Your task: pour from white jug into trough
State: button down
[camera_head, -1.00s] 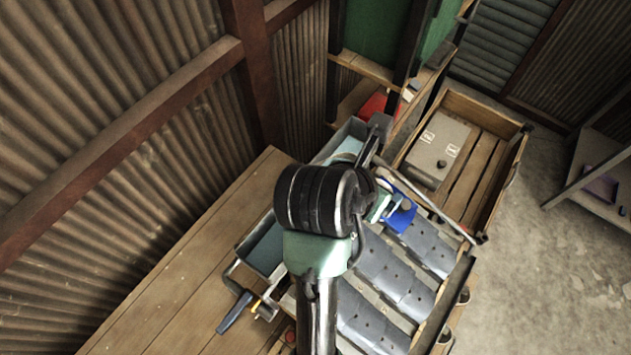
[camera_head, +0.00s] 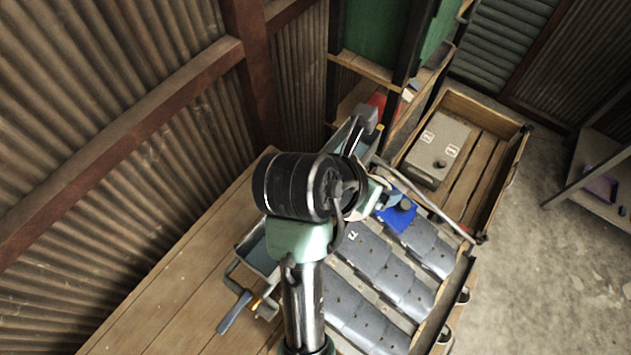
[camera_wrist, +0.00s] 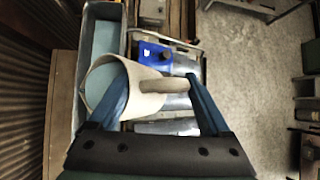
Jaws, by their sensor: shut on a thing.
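The white jug (camera_wrist: 153,101) is in the middle of the wrist view, its wide mouth turned to the left and its handle to the right. My gripper (camera_wrist: 157,78) is shut on the jug, with blue fingers on either side of it. The jug overlaps the edge of the grey trough (camera_wrist: 75,98), which has a pale blue surface inside. I cannot tell whether anything flows from the jug. In the head view the trough (camera_head: 243,247) shows beside my arm, which hides most of it and the jug.
A blue object (camera_head: 397,212) lies on the grey slatted surface (camera_head: 375,262) right of the trough. A wooden crate (camera_head: 487,180) holding a grey box (camera_head: 440,150) stands behind. A corrugated wall (camera_head: 100,90) is close on the left. A blue-handled valve (camera_head: 235,312) juts from the trough's near end.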

jog(key=shift+w+a+r, duration=0.1)
jog(key=shift+a+r+h, duration=0.1)
jog(key=shift+r+h, duration=0.05)
jog(key=shift+h, duration=0.25)
jog(key=shift+w+n+g, duration=0.1)
jog(key=shift+n+g, duration=0.2)
dwell(0.4)
jog(key=shift+w+a+r+h, duration=0.1)
jog(key=shift+a+h, duration=0.1)
jog(key=shift+h, duration=0.3)
jog(key=shift+w+a+g, duration=0.1)
jog(key=shift+g, duration=0.2)
jog(key=shift+w+a+n+h, duration=0.15)
jog(key=shift+n+h, duration=0.15)
jog(key=shift+h, duration=0.2)
jog(key=shift+a, duration=0.1)
dwell(0.5)
jog(key=shift+w+a+n+g+h, duration=0.1)
jog(key=shift+a+n+g+h, duration=0.1)
jog(key=shift+n+g+h, duration=0.15)
